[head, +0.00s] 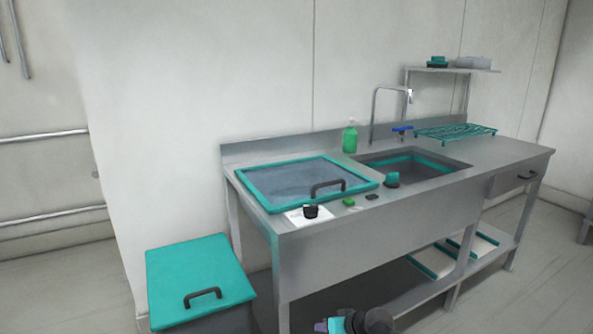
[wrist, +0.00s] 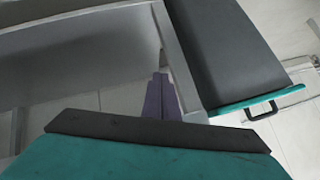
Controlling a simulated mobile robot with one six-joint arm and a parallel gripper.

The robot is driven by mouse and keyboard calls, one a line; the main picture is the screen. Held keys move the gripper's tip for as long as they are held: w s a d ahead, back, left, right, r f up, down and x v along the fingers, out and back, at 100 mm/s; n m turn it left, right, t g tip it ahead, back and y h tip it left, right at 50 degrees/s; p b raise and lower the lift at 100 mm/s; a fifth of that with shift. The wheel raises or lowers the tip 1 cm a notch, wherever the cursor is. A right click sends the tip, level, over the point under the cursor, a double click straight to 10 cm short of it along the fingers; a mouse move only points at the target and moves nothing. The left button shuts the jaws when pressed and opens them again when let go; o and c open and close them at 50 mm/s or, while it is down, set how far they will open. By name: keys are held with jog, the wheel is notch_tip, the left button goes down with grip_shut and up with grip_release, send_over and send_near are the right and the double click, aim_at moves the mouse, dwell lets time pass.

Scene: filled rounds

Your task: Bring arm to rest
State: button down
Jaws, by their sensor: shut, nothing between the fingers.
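My gripper (wrist: 160,80) shows in the wrist view as two purple fingers lying side by side, shut with nothing between them. In the head view, my gripper (head: 321,326) is low at the bottom edge, in front of the steel sink bench (head: 370,245) and below its worktop. Part of my arm beside it is cut off by the frame edge. The fingers hang over the floor, apart from anything as far as I can see.
A bin with a teal lid (head: 200,270) stands left of the bench; a grey box with a teal edge (wrist: 235,50) is right of my fingers in the wrist view. The lower shelf (head: 425,290) holds teal-edged trays.

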jog(key=s+f+g+h+p, duration=0.1)
jog(key=s+f+g+p, duration=0.35)
jog(key=s+f, duration=0.5)
jog(key=s+f+g+h+p, duration=0.1)
jog(key=s+f+g+p, duration=0.35)
jog(key=s, duration=0.85)
jog(key=s+d+f+m+g+h+p, duration=0.1)
jog(key=s+d, duration=0.3)
jog(key=s, duration=0.4)
jog(key=s+d+f+m+g+h+p, duration=0.1)
jog(key=s+d+f+g+h, duration=0.1)
jog(key=s, duration=0.6)
notch_tip(320, 180, down, 2)
jog(key=d+h, duration=0.1)
jog(key=d, duration=0.1)
jog(key=shift+s+d+f+m, duration=0.2)
jog(key=shift+d+f+m, duration=0.05)
jog(key=shift+d+m, duration=0.15)
